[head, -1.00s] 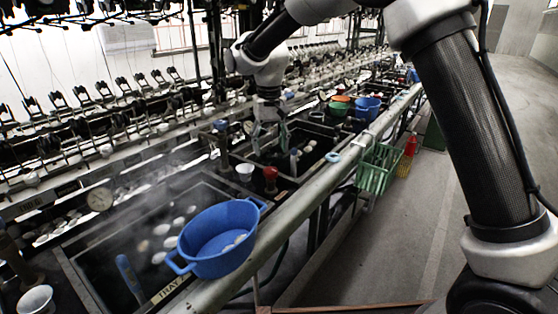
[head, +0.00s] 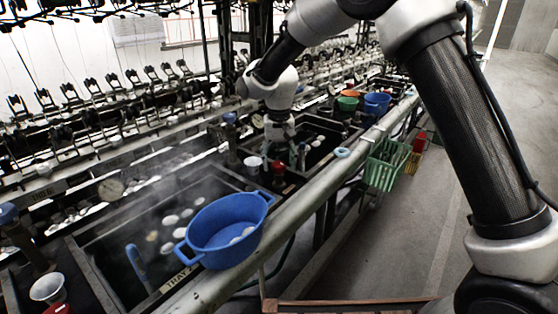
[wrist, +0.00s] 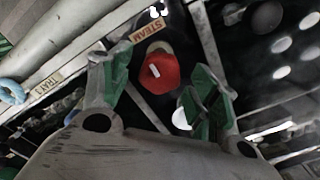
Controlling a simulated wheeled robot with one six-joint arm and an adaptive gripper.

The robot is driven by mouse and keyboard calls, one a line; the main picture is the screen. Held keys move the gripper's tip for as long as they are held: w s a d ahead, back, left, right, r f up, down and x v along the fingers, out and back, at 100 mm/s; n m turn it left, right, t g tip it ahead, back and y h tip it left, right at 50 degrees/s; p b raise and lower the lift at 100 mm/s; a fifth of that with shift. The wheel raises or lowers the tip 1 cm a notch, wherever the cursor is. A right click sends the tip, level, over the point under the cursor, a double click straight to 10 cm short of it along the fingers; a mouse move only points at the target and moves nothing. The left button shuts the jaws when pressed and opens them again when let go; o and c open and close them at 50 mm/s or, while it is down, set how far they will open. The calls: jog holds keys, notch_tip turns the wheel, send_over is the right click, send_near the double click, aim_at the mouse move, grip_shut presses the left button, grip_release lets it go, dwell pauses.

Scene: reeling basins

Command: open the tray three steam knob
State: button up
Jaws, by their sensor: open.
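In the wrist view a red knob (wrist: 163,73) with a white mark on top sits between the green-padded fingers of my gripper (wrist: 158,66). The fingers are open, with a gap to the knob on each side. A tan STEAM label (wrist: 146,28) lies just beyond the knob. A TRAY 3 label (wrist: 45,85) is on the left. In the head view my gripper (head: 282,138) hangs low over the basins, its fingertips hard to make out. A red knob (head: 278,170) stands just below it there; I cannot tell if it is the same knob.
A blue basin (head: 224,230) rests on the near tray's edge beside the long rail (head: 290,215). A green basket (head: 384,165) hangs outside the rail. A white cup (head: 252,163) stands left of the head view's red knob. The floor to the right is clear.

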jog(key=shift+c, duration=0.2)
jog(key=c, duration=1)
jog(key=shift+o, duration=0.2)
jog(key=shift+n, duration=0.4)
jog(key=n, duration=0.3)
jog(key=shift+n, duration=0.4)
jog(key=n, duration=0.9)
jog(key=shift+n, duration=1.8)
